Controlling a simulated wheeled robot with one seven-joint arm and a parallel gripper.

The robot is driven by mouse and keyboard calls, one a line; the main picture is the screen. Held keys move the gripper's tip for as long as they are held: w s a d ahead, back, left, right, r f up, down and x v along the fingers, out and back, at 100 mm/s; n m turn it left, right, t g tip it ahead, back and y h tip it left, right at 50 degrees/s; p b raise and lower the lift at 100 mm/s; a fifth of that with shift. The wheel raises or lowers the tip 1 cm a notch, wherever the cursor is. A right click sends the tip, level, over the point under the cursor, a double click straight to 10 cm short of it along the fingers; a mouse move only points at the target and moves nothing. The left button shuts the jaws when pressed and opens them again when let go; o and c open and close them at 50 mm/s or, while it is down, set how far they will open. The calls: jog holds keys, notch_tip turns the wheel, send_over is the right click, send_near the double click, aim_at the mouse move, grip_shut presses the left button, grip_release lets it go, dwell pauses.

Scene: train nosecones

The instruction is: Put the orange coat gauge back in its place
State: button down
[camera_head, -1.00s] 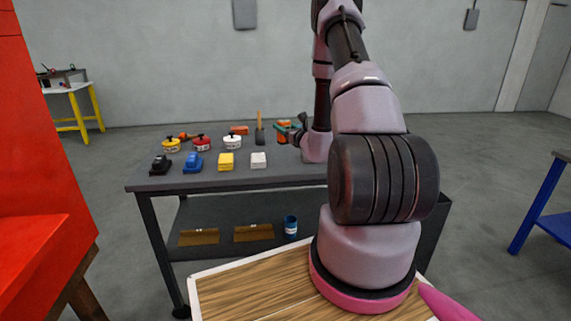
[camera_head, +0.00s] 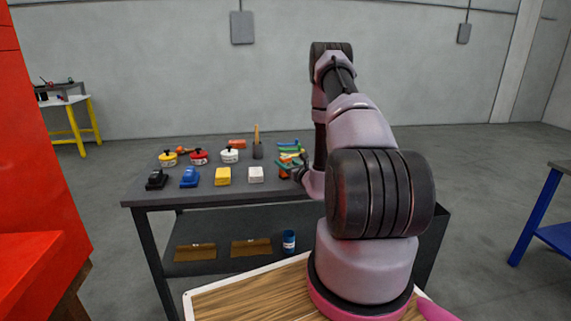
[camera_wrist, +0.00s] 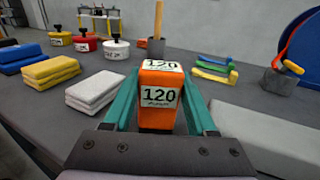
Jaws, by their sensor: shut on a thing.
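The orange coat gauge (camera_wrist: 158,115) is a boxy orange block with white labels reading 120 on its top and front. My gripper (camera_wrist: 160,90) has its teal fingers shut on both sides of it in the wrist view. In the head view my gripper (camera_head: 289,168) is low over the right part of the grey table, with orange showing between its fingers. The gauge's underside is hidden, so I cannot tell whether it touches the table. A light grey flat panel (camera_wrist: 265,137) lies to the right of my gripper.
Yellow pads (camera_wrist: 50,71) and white pads (camera_wrist: 97,93) lie to the left. Several tins, including a white-lidded one (camera_wrist: 116,48), stand behind them. A dark pot (camera_wrist: 156,47), coloured strips (camera_wrist: 214,67) and a dark holder (camera_wrist: 280,80) stand beyond the gauge. Dark tabletop (camera_wrist: 185,90) between is bare.

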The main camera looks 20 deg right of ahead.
jog(key=shift+f, duration=0.15)
jog(key=shift+c, duration=1)
grip_release()
